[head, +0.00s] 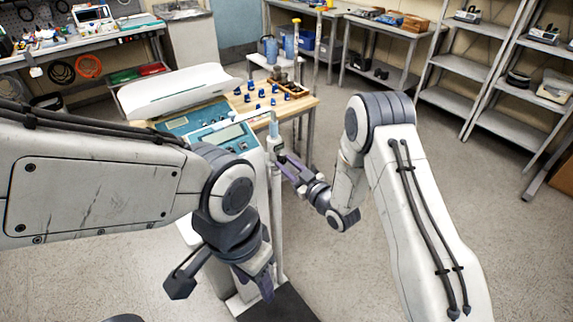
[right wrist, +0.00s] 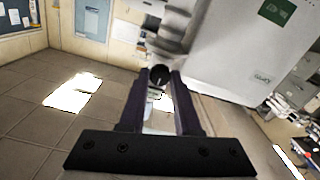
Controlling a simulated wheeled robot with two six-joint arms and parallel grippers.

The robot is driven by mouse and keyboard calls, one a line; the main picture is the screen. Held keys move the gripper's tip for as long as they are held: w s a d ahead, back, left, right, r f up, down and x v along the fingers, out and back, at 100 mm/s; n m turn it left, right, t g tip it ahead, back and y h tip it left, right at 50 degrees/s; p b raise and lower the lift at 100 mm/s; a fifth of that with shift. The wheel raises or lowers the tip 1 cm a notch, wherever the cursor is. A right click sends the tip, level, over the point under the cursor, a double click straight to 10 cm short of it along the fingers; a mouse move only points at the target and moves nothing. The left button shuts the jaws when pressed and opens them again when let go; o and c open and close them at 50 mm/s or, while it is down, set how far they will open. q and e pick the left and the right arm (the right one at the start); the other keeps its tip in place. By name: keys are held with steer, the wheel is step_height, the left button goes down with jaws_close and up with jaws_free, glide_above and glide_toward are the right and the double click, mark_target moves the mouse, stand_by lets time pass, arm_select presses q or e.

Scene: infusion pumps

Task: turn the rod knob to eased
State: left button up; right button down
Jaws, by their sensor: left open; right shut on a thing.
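The infusion pump (head: 225,140) is a white and teal unit with a screen, left of a pale upright rod (head: 278,225). A syringe-like cylinder (head: 274,124) stands upright beside it. My right gripper (head: 282,160) reaches in from the right and is shut at the rod's side, just below that cylinder. In the right wrist view a dark round knob (right wrist: 160,74) sits between the fingertips; its marking is too small to read. My left gripper (head: 262,285) hangs low in front of the rod, fingers down, open, touching nothing that I can see.
A wooden table (head: 306,104) behind the pump carries several small blue pieces. A white curved cover (head: 185,92) is raised behind the pump. Benches and metal shelves (head: 495,75) line the back and right. The floor (head: 520,240) at right is clear.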

steer(key=shift+f+n+b, duration=0.2)
steer(key=shift+n+b, duration=0.3)
steer(key=shift+b, duration=0.35)
steer(key=n+b, duration=1.5)
steer(key=b, duration=0.7)
steer(key=shift+f+b, duration=0.2)
steer(key=shift+b, duration=0.2)
steer(key=shift+r+n+b, duration=0.2)
steer(key=shift+n+b, duration=0.8)
steer(key=shift+b, duration=0.2)
steer(key=c, duration=0.6)
jaws_free()
steer(key=shift+s, duration=0.1)
steer(key=shift+r, duration=0.1)
